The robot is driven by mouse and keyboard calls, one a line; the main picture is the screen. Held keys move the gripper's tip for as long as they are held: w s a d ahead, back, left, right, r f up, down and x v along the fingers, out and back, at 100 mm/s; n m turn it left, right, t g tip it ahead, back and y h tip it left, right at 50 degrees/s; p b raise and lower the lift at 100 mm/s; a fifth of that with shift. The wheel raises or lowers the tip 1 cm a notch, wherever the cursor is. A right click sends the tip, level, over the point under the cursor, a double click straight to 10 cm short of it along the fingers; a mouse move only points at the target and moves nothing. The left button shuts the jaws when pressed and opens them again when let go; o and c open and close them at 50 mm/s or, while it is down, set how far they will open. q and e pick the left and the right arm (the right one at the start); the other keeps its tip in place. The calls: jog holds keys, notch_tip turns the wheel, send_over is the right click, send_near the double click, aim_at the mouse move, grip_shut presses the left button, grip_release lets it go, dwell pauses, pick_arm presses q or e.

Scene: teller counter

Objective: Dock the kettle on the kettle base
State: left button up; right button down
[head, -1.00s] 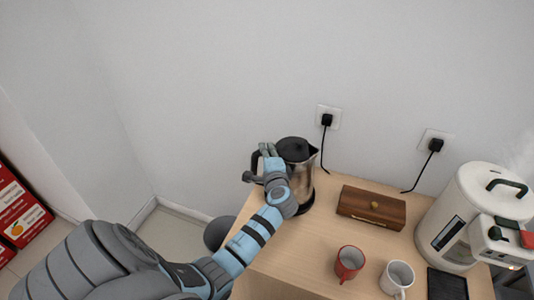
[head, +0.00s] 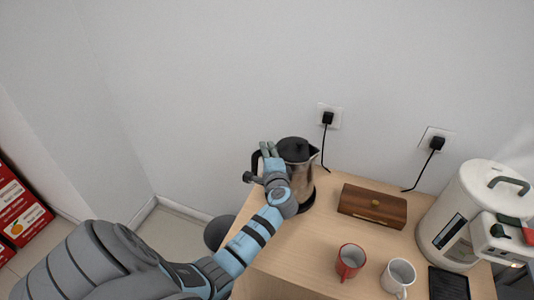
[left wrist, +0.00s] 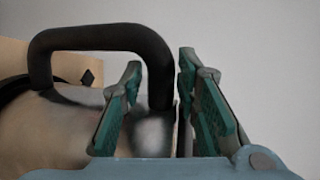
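The kettle (head: 304,180), steel with a black lid and black handle, stands upright at the back left of the counter. The dark kettle base (head: 308,205) shows as a rim under it; I cannot tell whether it is fully seated. My left gripper (head: 260,164) is at the handle on the kettle's left side, fingers spread. In the left wrist view the handle (left wrist: 158,65) passes between the green-padded fingers (left wrist: 162,108), which stand apart with a gap beside it. The kettle's steel body (left wrist: 70,125) is at lower left there. My right gripper is not in view.
A wooden box (head: 372,206) is right of the kettle. A red mug (head: 350,262) and a white mug (head: 398,276) stand in front. A large white water boiler (head: 462,215) is at right. Wall plugs with cords (head: 327,118) are behind. The counter before the kettle is clear.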

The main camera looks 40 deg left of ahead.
pick_arm(q)
jog(key=p+v, duration=0.4)
jog(key=v, duration=0.7)
dwell(0.5)
